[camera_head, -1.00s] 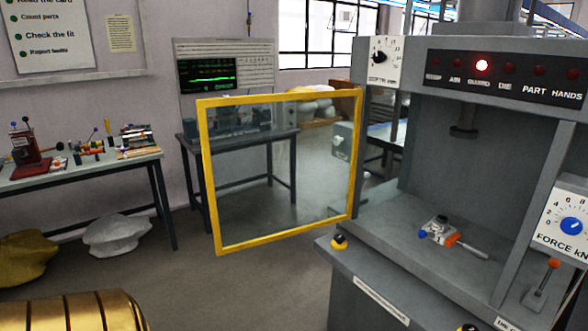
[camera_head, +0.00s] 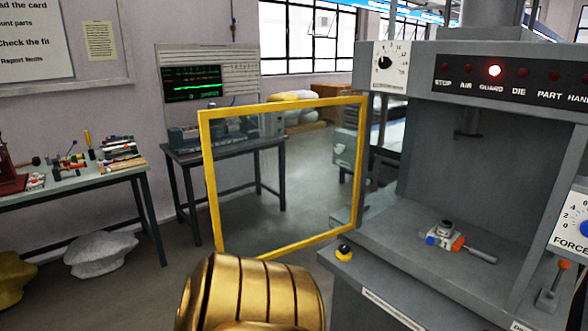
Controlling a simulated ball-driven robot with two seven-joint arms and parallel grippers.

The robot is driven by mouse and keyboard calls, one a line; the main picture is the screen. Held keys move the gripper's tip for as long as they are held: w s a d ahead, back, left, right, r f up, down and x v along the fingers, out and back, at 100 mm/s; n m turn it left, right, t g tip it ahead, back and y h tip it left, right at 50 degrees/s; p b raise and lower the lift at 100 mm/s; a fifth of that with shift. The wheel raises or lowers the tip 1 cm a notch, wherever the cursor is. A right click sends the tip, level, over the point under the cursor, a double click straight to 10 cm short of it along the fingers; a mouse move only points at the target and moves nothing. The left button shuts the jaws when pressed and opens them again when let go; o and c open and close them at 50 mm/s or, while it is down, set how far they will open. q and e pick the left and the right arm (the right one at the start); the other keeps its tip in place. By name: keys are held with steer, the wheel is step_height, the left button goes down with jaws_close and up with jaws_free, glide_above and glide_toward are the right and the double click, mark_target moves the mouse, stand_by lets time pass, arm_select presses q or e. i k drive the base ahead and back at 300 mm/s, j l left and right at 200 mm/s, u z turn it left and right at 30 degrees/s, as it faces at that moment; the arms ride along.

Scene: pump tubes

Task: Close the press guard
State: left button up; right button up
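The press guard (camera_head: 207,160) is a yellow-framed clear panel. It stands swung open at the left side of the grey press (camera_head: 345,270), hinged near the press's left post. A gold, ribbed part of my arm (camera_head: 250,295) is at the bottom centre, in front of the guard's lower left edge and hiding part of it. I cannot tell whether it touches the guard. No gripper fingers are in view.
A small part with a grey handle (camera_head: 455,240) lies on the press bed. A side table (camera_head: 90,178) and a monitor bench (camera_head: 205,155) stand at the left. Sacks (camera_head: 95,255) lie on the floor.

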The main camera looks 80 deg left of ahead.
mark_target(204, 116)
steer(key=k+j, duration=0.15)
steer(key=j, duration=0.4)
steer(key=k+j, duration=0.2)
steer(key=j, duration=0.35)
steer(key=k+j, duration=0.15)
steer(key=j, duration=0.4)
steer(key=k+j, duration=0.2)
steer(key=j, duration=0.3)
steer(key=k+j, duration=0.15)
steer(key=j, duration=0.4)
steer(key=k+j, duration=0.2)
steer(key=j, duration=0.35)
steer(key=k+j, duration=0.15)
steer(key=j, duration=0.4)
steer(key=k+j, duration=0.15)
steer(key=j, duration=0.4)
